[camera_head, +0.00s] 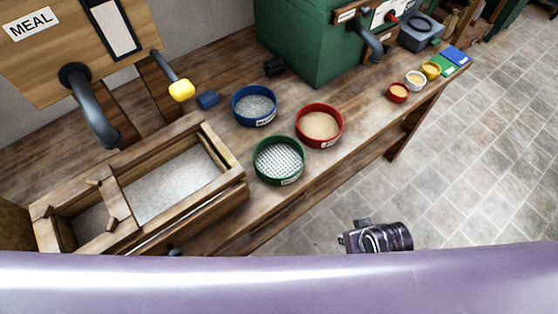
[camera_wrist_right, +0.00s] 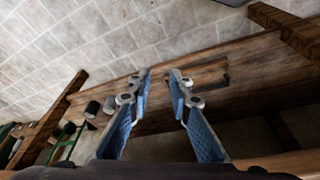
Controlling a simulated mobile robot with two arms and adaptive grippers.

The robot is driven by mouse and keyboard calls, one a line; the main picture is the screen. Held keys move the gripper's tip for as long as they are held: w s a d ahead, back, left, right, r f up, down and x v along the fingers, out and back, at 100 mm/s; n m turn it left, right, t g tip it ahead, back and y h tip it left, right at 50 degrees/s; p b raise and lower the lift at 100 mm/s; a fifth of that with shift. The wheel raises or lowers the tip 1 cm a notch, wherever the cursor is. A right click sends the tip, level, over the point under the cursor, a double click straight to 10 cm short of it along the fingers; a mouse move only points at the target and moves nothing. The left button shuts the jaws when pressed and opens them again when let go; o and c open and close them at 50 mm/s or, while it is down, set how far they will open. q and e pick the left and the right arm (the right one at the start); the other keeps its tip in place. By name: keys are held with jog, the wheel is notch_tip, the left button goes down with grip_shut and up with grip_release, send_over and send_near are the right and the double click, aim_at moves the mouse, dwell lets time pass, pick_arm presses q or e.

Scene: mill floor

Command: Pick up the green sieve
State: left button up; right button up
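The green sieve (camera_head: 279,161) is a round tub with a pale perforated mesh and a white label on its front. In the head view it stands on the wooden bench, near the front edge, right of the wooden trough and apart from any gripper. My right gripper (camera_wrist_right: 160,76) shows in the right wrist view with two blue fingers apart and nothing between them. No sieve shows in that view. A dark part of my right arm shows low in the head view, in front of the bench over the floor. My left gripper is not in view.
A blue sieve (camera_head: 255,106) stands behind the green one, and a red sieve (camera_head: 319,125) stands close at its right. The wooden trough (camera_head: 239,190) is at its left. Small bowls (camera_head: 414,80) stand farther right. The tiled floor (camera_head: 470,170) before the bench looks clear.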

notch_tip(320, 180, up, 6)
jog(key=w+t, duration=0.1)
jog(key=w, duration=0.1)
jog(key=n+t+y, duration=0.2)
jog(key=t+y, duration=0.3)
jog(key=t, duration=0.3)
send_near(296, 144)
jog(key=shift+p+x, duration=0.3)
jog(key=shift+x, duration=0.9)
jog(key=shift+p+x, duration=0.45)
jog(key=shift+x, duration=2.45)
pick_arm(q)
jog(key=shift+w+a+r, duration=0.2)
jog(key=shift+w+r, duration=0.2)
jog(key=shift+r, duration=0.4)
pick_arm(e)
jog(key=shift+f, duration=0.1)
jog(key=shift+s, duration=0.1)
jog(key=shift+c, duration=0.5)
grip_shut()
